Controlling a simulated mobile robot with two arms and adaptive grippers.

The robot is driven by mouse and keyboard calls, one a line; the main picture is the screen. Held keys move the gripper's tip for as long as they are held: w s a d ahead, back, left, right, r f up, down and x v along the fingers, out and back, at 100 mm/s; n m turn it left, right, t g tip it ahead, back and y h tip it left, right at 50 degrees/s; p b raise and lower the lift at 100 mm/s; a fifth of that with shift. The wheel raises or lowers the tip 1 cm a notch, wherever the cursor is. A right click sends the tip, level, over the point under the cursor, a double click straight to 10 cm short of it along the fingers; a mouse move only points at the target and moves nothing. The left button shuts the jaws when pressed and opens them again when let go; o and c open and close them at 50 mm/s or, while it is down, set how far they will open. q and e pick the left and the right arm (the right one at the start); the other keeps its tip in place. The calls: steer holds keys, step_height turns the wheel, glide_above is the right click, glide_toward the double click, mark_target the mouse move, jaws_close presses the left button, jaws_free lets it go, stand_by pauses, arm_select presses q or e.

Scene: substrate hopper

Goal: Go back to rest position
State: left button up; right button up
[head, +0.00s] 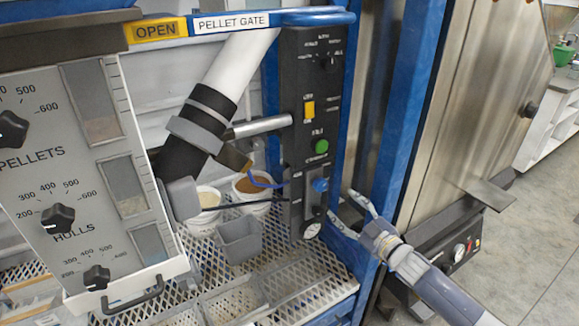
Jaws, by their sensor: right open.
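My right gripper (341,203) reaches in from the lower right. Its two fingers are spread open with nothing between them. It is just right of the black control panel (304,140), near the panel's blue knob (320,185); a small gap seems to separate them, but I cannot tell the depth. My left gripper does not show.
At the left stands a grey dial panel (30,130) with black knobs. A blue bar (315,17) labelled PELLET GATE crosses the top. Buckets (250,187) and a grey bin (239,240) stand on a mesh shelf (300,275). Blue posts (403,110) rise beside my right gripper. Floor is clear at right.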

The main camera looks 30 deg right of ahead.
steer(key=s+a+f+m+g+h, duration=0.1)
steer(key=s+f+m+g, duration=0.3)
steer(key=f, duration=0.8)
steer(key=s+f+n+g+h, duration=0.1)
steer(key=s+f, duration=0.6)
steer(key=f, duration=0.4)
steer(key=s+a+f+m+g+h, duration=0.1)
steer(key=s+f+m+g, duration=0.3)
steer(key=f, duration=0.8)
steer(key=s+a+f+g, duration=0.2)
steer(key=s+a+f, duration=0.4)
steer(key=s, duration=0.5)
steer(key=s+a+f+n+g+y, duration=0.1)
steer(key=s+a+f+g, duration=0.2)
steer(key=s+a+f, duration=0.3)
steer(key=s+a+f+g+p, duration=0.1)
steer(key=s+a+f+g, duration=0.2)
steer(key=s, duration=1.3)
steer(key=a+f, duration=0.3)
steer(key=shift+s+a+f+n, duration=0.2)
steer(key=shift+s+a+n, duration=0.1)
steer(key=shift+s, duration=0.1)
